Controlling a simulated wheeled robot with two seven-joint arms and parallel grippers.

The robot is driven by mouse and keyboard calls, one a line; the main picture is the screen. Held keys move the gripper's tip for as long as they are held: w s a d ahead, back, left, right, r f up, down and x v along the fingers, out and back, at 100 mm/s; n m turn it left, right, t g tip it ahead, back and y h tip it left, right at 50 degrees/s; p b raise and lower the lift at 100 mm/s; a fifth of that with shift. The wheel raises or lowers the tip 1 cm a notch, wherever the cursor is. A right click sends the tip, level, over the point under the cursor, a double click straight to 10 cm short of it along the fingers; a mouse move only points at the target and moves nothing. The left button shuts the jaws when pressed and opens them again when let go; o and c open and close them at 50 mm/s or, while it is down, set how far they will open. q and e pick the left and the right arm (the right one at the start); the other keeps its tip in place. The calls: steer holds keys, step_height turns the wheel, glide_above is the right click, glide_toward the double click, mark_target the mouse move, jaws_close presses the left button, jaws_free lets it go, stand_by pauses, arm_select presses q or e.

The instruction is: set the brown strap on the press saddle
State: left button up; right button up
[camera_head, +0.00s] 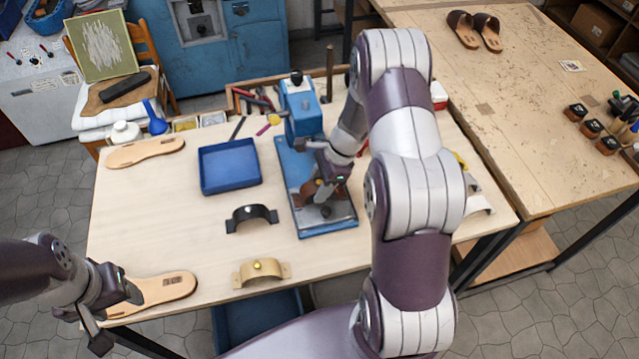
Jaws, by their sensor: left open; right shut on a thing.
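The blue press (302,115) stands at the back middle of the table, its blue base plate (340,228) reaching toward the front. My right gripper (322,187) is over this base, shut on the brown strap (308,193). The strap is low over the saddle area of the press. The gripper hides part of it, and I cannot tell whether it touches the saddle. My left gripper (113,312) is open and empty at the table's front left, by a tan sole (165,288).
A black strap (252,218) and a tan strap (262,272) stand left of the press base. A blue tray (230,167) and another sole (145,152) lie further back. My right arm covers the table's right part. Bare wood lies at the left middle.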

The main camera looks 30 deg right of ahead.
steer(key=shift+d+f, duration=0.1)
steer(key=shift+f, duration=0.1)
steer(key=o, duration=1.4)
steer(key=shift+o, duration=0.4)
steer(key=shift+w+f, duration=0.1)
steer(key=shift+r+p, duration=0.35)
steer(key=shift+r, duration=0.05)
steer(key=shift+c, duration=0.4)
steer(key=shift+o, duration=0.4)
steer(key=r+p, duration=0.1)
steer(key=r, duration=0.1)
steer(key=r+p, duration=0.4)
steer(key=shift+s, duration=0.25)
steer(key=shift+w+r+p, duration=0.1)
steer(key=shift+r+p, duration=0.2)
steer(key=shift+w+f, duration=0.1)
